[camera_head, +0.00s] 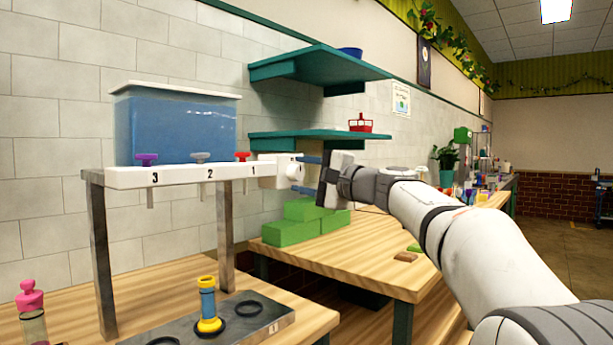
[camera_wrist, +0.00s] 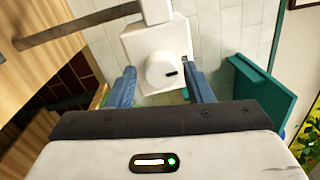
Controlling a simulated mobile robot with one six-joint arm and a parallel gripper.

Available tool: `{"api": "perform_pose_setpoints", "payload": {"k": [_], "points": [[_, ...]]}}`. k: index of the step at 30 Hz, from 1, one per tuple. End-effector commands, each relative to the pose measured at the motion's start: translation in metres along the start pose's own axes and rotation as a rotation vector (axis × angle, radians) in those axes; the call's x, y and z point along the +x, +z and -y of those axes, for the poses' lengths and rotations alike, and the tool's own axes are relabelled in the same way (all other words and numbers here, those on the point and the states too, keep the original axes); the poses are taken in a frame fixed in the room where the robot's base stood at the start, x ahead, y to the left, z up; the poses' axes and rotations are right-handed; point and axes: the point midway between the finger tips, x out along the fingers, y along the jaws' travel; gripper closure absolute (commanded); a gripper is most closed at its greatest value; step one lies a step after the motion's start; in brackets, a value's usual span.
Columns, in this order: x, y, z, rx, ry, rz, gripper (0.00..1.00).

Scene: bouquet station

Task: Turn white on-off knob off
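The white on-off knob (camera_wrist: 163,70) is a round dial with a short dark mark near its right edge. It sits on the face of a white box (camera_wrist: 135,44) at the right end of the dispenser rail; the knob (camera_head: 296,170) and box (camera_head: 268,171) also show in the head view. My gripper (camera_wrist: 160,76) is open, with one blue finger on each side of the knob. Gaps show between the fingers and the knob in the wrist view. In the head view my gripper (camera_head: 306,174) faces the knob from the right.
A blue water tank (camera_head: 184,127) stands on the rail, with purple (camera_head: 147,159), grey (camera_head: 200,157) and red (camera_head: 242,156) taps. Teal shelves (camera_head: 318,68) hang behind. Green blocks (camera_head: 291,232) sit on the wooden table (camera_head: 360,262) below.

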Motion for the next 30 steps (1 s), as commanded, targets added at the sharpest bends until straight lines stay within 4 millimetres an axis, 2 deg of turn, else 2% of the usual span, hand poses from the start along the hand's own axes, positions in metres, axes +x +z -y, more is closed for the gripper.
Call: {"api": "perform_pose_setpoints", "payload": {"k": [3, 11, 14, 24, 30], "points": [[0.0, 0.0, 0.0, 0.0, -0.001, -0.001, 0.45], [-0.003, -0.001, 0.001, 0.0, -0.001, -0.002, 0.45], [-0.014, -0.001, 0.001, 0.0, -0.001, -0.004, 0.45], [-0.069, -0.001, 0.001, 0.001, -0.001, -0.005, 0.45], [-0.079, 0.0, 0.0, 0.0, -0.001, -0.002, 0.45]]}}
